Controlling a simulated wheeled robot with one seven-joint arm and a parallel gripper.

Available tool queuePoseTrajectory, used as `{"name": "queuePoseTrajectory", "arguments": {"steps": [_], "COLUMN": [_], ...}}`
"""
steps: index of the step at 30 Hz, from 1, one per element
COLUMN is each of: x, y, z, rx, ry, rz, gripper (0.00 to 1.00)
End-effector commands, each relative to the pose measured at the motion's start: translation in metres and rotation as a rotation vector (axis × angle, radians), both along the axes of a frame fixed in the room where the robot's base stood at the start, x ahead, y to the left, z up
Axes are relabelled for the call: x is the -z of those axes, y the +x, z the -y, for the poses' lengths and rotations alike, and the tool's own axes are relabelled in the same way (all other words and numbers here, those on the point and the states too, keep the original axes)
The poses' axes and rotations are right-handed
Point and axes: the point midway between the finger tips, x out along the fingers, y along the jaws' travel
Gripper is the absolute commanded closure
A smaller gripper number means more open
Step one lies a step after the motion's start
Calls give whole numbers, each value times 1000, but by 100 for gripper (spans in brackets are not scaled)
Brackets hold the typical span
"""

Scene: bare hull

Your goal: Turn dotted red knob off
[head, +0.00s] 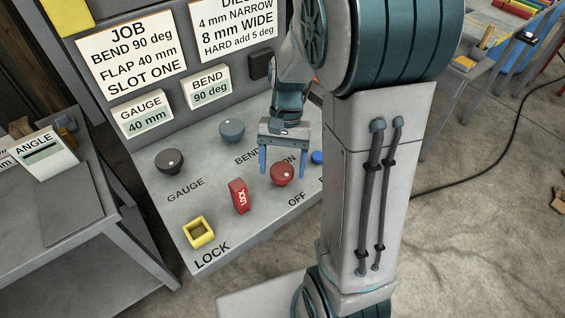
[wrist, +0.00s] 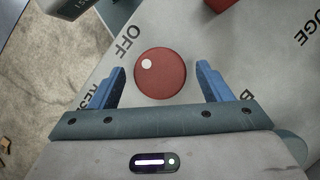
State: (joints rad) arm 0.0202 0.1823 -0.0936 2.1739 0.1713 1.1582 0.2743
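The dotted red knob (head: 282,173) sits on the sloped grey panel between the ON and OFF labels. It also shows in the wrist view (wrist: 162,78), round, with a white dot at its upper left, on the side facing the OFF label (wrist: 128,42). My gripper (head: 283,168) is open over the knob, its two blue fingers either side of it. In the wrist view my gripper (wrist: 160,74) shows a gap between each finger and the knob. I cannot tell how far the fingertips are above the panel.
A red LOCK piece (head: 239,196) and a yellow square socket (head: 199,232) are left of the knob. A black knob (head: 169,162) and a grey knob (head: 232,130) stand farther left and behind. A blue button (head: 317,157) is close on the right, partly hidden by my arm.

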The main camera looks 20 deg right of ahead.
Motion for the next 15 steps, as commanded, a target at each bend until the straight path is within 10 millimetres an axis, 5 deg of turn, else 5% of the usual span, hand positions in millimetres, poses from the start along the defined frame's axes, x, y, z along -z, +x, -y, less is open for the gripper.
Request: {"name": "queuePoseTrajectory", "arguments": {"steps": [8,15], "x": [-6,-48], "y": [2,19], "z": [1,10], "rx": [-1,1], "ry": [0,-1], "rz": [0,6], "gripper": [28,28]}}
